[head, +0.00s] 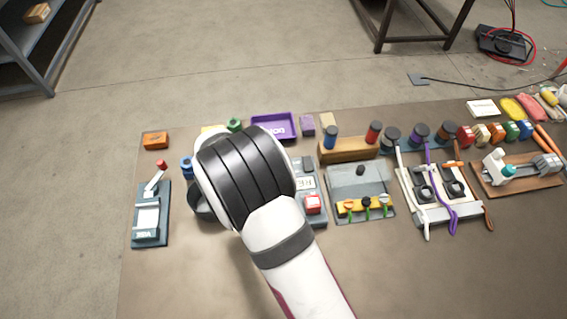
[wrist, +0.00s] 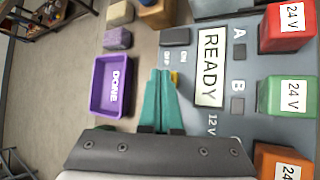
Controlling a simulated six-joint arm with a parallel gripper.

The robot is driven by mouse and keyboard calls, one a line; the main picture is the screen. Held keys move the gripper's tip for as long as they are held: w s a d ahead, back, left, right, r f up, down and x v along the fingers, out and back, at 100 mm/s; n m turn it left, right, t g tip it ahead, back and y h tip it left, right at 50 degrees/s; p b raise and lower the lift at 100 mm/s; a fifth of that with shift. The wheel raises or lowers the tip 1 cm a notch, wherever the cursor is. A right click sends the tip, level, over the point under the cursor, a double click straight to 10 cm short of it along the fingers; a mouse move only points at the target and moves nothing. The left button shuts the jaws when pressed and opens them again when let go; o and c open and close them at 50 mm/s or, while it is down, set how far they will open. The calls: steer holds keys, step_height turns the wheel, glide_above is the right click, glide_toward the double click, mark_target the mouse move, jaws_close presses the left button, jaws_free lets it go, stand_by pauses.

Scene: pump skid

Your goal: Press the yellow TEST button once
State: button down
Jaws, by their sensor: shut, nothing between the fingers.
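The grey panel (wrist: 250,65) fills the right of the wrist view, with a display (wrist: 209,68) reading READY and dark buttons marked A (wrist: 239,51) and B (wrist: 237,104). A small yellow part (wrist: 175,78), probably the TEST button, shows just right of my fingertips and is partly hidden by them. No TEST lettering is readable. My gripper (wrist: 161,72) has teal fingers that are shut and empty, with tips over the panel's left edge. Touching or apart, I cannot tell. In the head view my wrist hides the fingers and part of the panel; its display (head: 308,183) shows.
Red (wrist: 288,27), green (wrist: 289,97) and orange (wrist: 280,160) 24 V blocks stand on the panel. A dark switch (wrist: 175,37) is near the tips. A purple DONE tray (wrist: 95,103) lies left. More fixtures, including a grey valve plate (head: 350,180), stand to the right.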

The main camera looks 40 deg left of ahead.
steer(key=shift+f, duration=0.3)
stand_by(0.4)
steer(key=shift+r, duration=0.85)
steer(key=shift+r, duration=2.55)
